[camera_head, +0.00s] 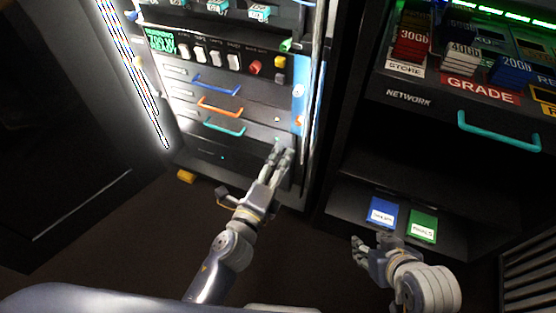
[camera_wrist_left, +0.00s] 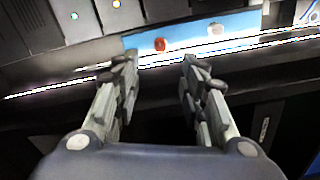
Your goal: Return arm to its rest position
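My left gripper (camera_head: 280,152) reaches up in front of the lit cabinet's lower right part, near its blue side strip (camera_head: 299,78). In the left wrist view, its two fingers (camera_wrist_left: 160,78) are spread apart with nothing between them. Beyond the fingertips is the blue strip (camera_wrist_left: 185,32) with a red round piece (camera_wrist_left: 160,44) and a pale round piece (camera_wrist_left: 215,29). I cannot tell whether the fingertips touch the cabinet. My right gripper (camera_head: 372,243) is low in front of the right-hand cabinet's shelf, with its fingers apart and empty.
The lit cabinet has drawers with blue (camera_head: 217,86), orange (camera_head: 219,108) and teal (camera_head: 223,128) handles. A blue card (camera_head: 383,212) and a green card (camera_head: 423,226) lie on the right shelf, close to my right gripper. Dark floor (camera_head: 130,225) is open at left.

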